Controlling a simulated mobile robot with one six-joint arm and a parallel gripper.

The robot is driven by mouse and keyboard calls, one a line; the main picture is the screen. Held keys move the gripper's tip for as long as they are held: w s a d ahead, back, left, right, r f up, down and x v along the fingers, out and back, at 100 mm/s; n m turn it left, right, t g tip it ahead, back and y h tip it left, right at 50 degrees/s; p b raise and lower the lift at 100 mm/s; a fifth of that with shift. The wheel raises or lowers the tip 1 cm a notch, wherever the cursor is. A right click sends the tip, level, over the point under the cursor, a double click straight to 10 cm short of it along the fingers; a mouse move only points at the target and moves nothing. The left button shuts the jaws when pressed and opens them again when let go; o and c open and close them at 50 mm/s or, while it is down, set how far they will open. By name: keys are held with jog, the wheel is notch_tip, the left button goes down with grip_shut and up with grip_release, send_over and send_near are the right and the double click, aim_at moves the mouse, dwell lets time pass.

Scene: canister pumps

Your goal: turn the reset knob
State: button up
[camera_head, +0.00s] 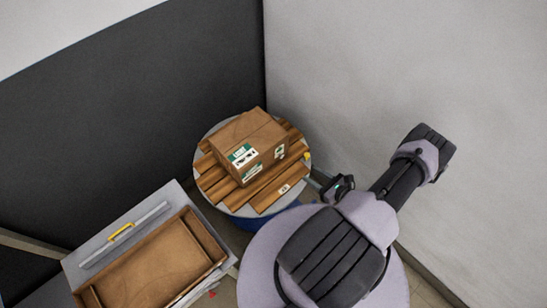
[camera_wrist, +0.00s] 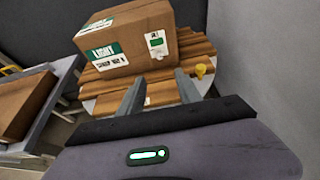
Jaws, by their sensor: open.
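A small yellow knob-like part (camera_head: 307,156) shows at the right edge of the round grey top. It also shows in the wrist view (camera_wrist: 203,70), right of my fingers; no label marks it as the reset knob. My gripper (camera_wrist: 160,78) is open and empty, its two grey fingers pointing toward the round top with a gap between them. The yellow part lies outside that gap, beyond the right finger. In the head view my wrist is just right of the round top.
A cardboard box (camera_head: 250,142) sits on brown wooden slats (camera_head: 270,192) on the round top (camera_head: 240,211), above a blue body (camera_head: 248,223). A grey table (camera_head: 77,262) at lower left holds a brown tray (camera_head: 150,275) and a grey bar with a yellow part (camera_head: 121,233). Walls stand close behind and right.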

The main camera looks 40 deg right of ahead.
aim_at(282, 157)
jog(key=b+x, duration=0.4)
jog(key=x, duration=1.1)
jog(key=shift+w+f, duration=0.15)
jog(key=shift+w, duration=0.5)
jog(key=shift+c, duration=0.4)
grip_shut()
